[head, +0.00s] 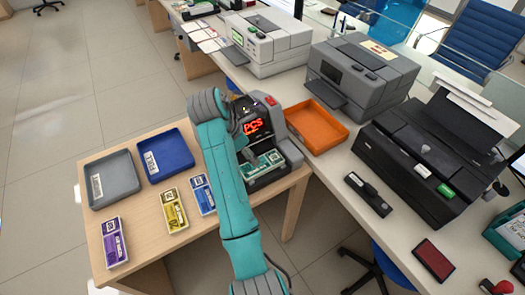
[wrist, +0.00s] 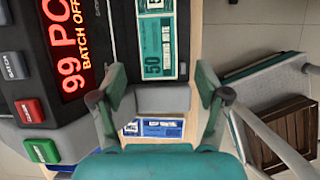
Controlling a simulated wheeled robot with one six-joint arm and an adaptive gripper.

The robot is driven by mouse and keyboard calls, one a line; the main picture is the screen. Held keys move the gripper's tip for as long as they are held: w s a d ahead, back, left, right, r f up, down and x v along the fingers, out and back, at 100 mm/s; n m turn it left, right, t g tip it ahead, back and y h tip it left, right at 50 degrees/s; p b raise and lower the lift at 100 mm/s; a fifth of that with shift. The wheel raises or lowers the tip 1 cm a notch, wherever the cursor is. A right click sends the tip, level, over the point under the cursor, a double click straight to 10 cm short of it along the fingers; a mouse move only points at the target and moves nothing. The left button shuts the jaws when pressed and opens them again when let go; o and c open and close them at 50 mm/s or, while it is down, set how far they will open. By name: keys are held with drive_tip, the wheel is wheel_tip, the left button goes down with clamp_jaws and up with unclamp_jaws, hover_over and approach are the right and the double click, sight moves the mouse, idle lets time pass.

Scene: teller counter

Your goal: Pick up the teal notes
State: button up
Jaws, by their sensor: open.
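The teal notes (head: 270,161) lie in the front tray of the note counter (head: 262,120), close to my arm. In the wrist view the teal notes (wrist: 157,45) show "50" on their near end and lie just beyond my fingertips. My gripper (wrist: 161,90) is open, its two fingers wide apart. A grey part of the counter shows between them, with no notes in the grasp. In the head view my gripper (head: 250,152) is partly hidden by my teal arm, beside the notes.
Blue notes (head: 202,194), yellow notes (head: 173,211) and purple notes (head: 114,242) lie on the wooden table. Grey (head: 128,183) and blue (head: 183,160) trays stand behind them. An orange tray (head: 334,137) is on the counter. The counter's display (wrist: 70,38) reads 99 PCS.

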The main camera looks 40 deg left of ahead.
sight(262, 164)
drive_tip(key=x, duration=0.4)
drive_tip(key=shift+w+a+f, duration=0.3)
drive_tip(key=shift+a+f, duration=0.05)
drive_tip(key=shift+d+x, duration=0.2)
drive_tip(key=shift+x, duration=2.55)
drive_tip(key=shift+w+r, duration=0.15)
drive_tip(key=shift+r, duration=0.05)
drive_tip(key=c, duration=1.1)
